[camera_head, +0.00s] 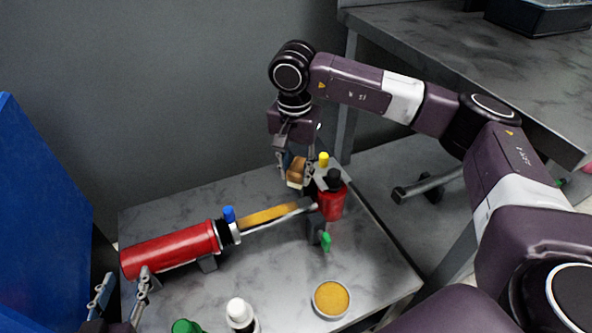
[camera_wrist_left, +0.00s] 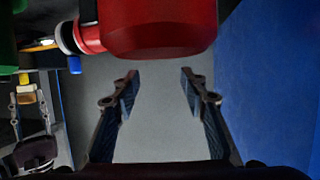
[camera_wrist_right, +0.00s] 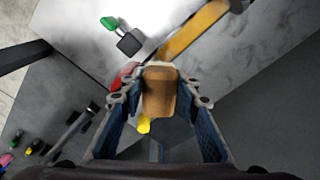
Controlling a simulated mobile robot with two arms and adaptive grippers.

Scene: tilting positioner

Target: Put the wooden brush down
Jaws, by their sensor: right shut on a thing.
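The wooden brush (camera_head: 295,173) is at the far right part of the grey table, in my right gripper (camera_head: 296,168). Its brown wooden body with a pale edge also shows in the right wrist view (camera_wrist_right: 159,92), between the two fingers. My right gripper is shut on it and points down. Whether the brush touches the table cannot be told. My left gripper (camera_head: 125,281) is open and empty at the table's left front; in the left wrist view its fingers (camera_wrist_left: 158,78) are apart, near the end of a red cylinder (camera_wrist_left: 160,30).
The red cylinder with a yellow rod lies across the grey table (camera_head: 270,270). A red bottle (camera_head: 332,203) with a black cap and a yellow cap (camera_head: 323,159) are close to the brush. A dish (camera_head: 331,299) and a white-capped bottle (camera_head: 240,314) stand in front. A blue panel (camera_head: 40,220) is at left.

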